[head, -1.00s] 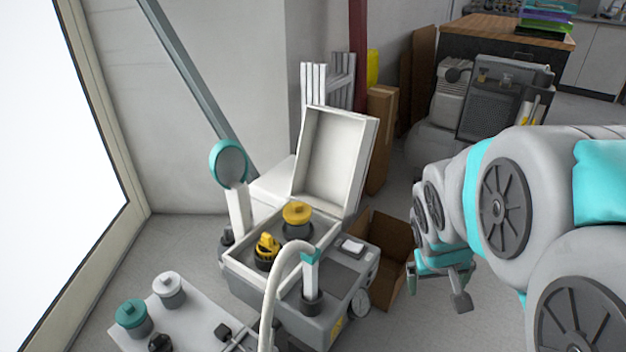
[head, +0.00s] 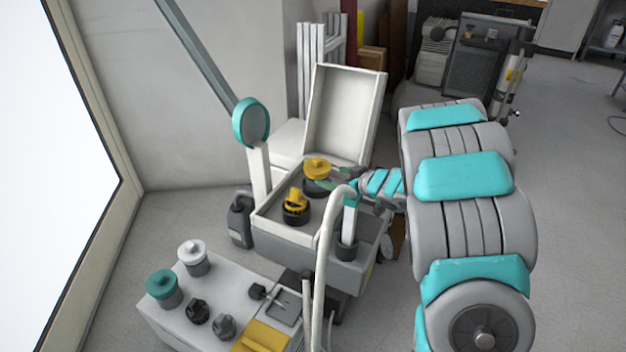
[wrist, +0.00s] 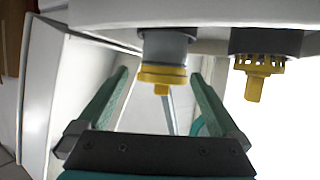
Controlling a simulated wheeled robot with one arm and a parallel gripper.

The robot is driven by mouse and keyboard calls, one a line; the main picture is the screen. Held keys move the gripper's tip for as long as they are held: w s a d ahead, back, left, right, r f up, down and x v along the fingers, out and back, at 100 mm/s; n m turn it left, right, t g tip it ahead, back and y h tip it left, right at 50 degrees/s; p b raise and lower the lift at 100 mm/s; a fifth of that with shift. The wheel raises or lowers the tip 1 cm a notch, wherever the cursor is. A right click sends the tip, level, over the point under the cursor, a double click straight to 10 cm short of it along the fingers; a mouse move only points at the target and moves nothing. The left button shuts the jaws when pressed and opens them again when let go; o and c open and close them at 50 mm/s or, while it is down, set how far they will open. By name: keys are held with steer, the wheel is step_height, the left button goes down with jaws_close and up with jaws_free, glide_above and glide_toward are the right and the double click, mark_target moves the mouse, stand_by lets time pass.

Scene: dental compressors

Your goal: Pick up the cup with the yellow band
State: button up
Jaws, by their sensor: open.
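The cup with the yellow band (head: 317,168) is grey with a yellow knobbed lid. It stands in the white open-lidded box of the grey compressor unit. In the wrist view, which looks upside down, the same cup (wrist: 165,50) lies between my gripper's two green fingers (wrist: 160,76). The fingers are open with a gap on each side; I cannot tell how far they reach along the cup. In the head view my gripper (head: 334,184) comes in from the right, beside the cup, partly behind a white hose. A second, dark cup with a slotted yellow top (head: 295,206) stands nearer; the wrist view shows it too (wrist: 258,72).
The box's raised lid (head: 345,115) stands behind the cups. A curved white hose (head: 325,245) and a round teal-rimmed disc on a post (head: 251,122) flank the box. A white cart (head: 160,320) with several capped pots is at front left.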

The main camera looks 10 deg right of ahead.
mark_target(317, 176)
steer(key=shift+w+a+f, duration=0.2)
steer(key=shift+a+f, duration=0.05)
steer(key=shift+a, duration=0.05)
steer(key=shift+x, duration=3.55)
steer(key=shift+s+f, duration=0.15)
steer(key=shift+f, duration=0.05)
steer(key=shift+c, duration=0.2)
steer(key=c, duration=1.5)
steer(key=shift+r, duration=0.1)
